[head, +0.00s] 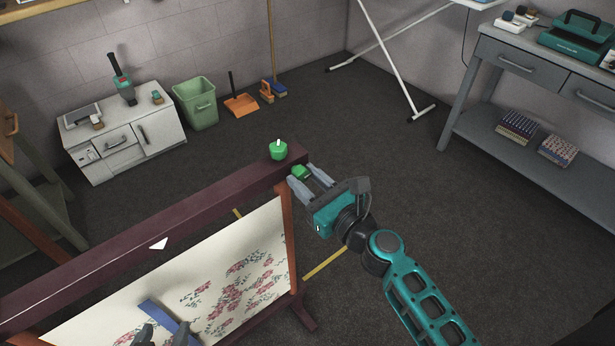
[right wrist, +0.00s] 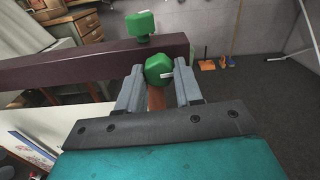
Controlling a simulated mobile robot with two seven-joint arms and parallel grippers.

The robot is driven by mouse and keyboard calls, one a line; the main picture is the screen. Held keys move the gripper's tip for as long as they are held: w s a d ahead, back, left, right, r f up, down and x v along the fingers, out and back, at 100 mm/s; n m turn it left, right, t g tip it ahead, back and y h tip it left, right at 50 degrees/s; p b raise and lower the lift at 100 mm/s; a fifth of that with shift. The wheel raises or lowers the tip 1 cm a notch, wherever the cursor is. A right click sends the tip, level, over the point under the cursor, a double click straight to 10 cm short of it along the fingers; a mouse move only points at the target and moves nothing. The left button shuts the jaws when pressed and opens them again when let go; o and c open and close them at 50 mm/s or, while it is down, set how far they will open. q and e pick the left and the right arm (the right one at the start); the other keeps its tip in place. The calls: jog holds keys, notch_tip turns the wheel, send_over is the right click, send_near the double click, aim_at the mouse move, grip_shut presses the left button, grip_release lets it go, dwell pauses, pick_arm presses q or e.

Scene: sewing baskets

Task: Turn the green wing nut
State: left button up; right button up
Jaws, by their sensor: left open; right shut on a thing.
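A green wing nut (head: 300,171) with a pale pin sits on the front side of a dark red wooden frame (head: 190,215), near the beam's right end. My right gripper (head: 306,177) is shut on this nut, one finger on each side. In the right wrist view the nut (right wrist: 158,69) shows between the fingertips. A second green nut (head: 279,150) stands on top of the beam; it also shows in the right wrist view (right wrist: 141,25). My left gripper (head: 165,334) is open at the bottom edge, partly cut off, by a blue strip (head: 160,313).
Floral cloth (head: 225,285) is stretched in the frame below the beam. Behind stand a white cabinet (head: 120,135), a green bin (head: 196,103) and an orange dustpan (head: 242,105). A grey table (head: 545,95) is at right. The floor between is clear.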

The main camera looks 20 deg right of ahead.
jog(key=shift+m, duration=0.5)
jog(key=o, duration=1)
jog(key=shift+o, duration=0.2)
jog(key=b+v, duration=0.3)
jog(key=v, duration=1)
